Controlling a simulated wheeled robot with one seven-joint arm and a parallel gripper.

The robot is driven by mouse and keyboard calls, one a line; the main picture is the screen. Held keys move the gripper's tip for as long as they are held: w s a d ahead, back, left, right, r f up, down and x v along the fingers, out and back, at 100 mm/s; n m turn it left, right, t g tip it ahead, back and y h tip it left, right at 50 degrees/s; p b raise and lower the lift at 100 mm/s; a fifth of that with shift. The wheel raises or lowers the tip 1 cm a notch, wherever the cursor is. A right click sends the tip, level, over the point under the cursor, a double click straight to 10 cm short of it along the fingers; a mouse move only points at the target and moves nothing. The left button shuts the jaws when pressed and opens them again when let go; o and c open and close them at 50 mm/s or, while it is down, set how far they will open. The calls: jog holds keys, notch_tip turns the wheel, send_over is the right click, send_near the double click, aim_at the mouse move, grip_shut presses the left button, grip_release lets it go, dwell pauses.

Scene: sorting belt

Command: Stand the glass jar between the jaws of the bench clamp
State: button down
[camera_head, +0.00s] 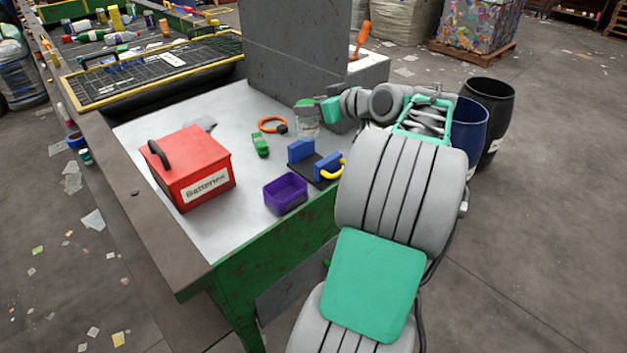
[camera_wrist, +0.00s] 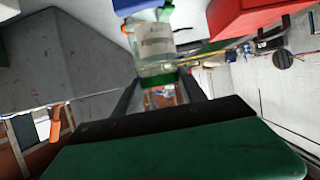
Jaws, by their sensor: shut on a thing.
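The glass jar (camera_head: 308,125) is clear, with a pale label and green near its top. In the head view it is upright at the back of the bench, behind the bench clamp. The clamp has two blue jaws (camera_head: 300,150) with an open gap, a dark base and a yellow handle. My gripper (camera_wrist: 158,84) is shut on the jar, which also shows in the wrist view (camera_wrist: 155,45). I cannot tell whether the jar's bottom touches the bench. Part of the clamp's right side is close to my arm in the head view.
A red battery box (camera_head: 190,170) stands at the left of the bench (camera_head: 225,225). A purple bin (camera_head: 286,193) sits in front of the clamp. A green item (camera_head: 260,144) and an orange ring (camera_head: 272,124) lie left of the jar. A grey panel (camera_head: 295,45) rises behind.

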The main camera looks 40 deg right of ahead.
aim_at(317, 137)
jog(key=f, duration=0.6)
jog(key=d+f, duration=0.1)
jog(key=f, duration=0.3)
jog(key=shift+s+d, duration=0.1)
jog(key=shift+s, duration=0.25)
jog(key=shift+f, duration=0.1)
jog(key=shift+f+b, duration=0.15)
jog(key=shift+b, duration=0.15)
jog(key=c, duration=0.7)
grip_release()
jog(key=shift+o, duration=0.2)
jog(key=shift+r+p, duration=0.35)
jog(key=shift+p, duration=0.05)
jog(key=v, duration=1.2)
jog(key=shift+b, duration=0.35)
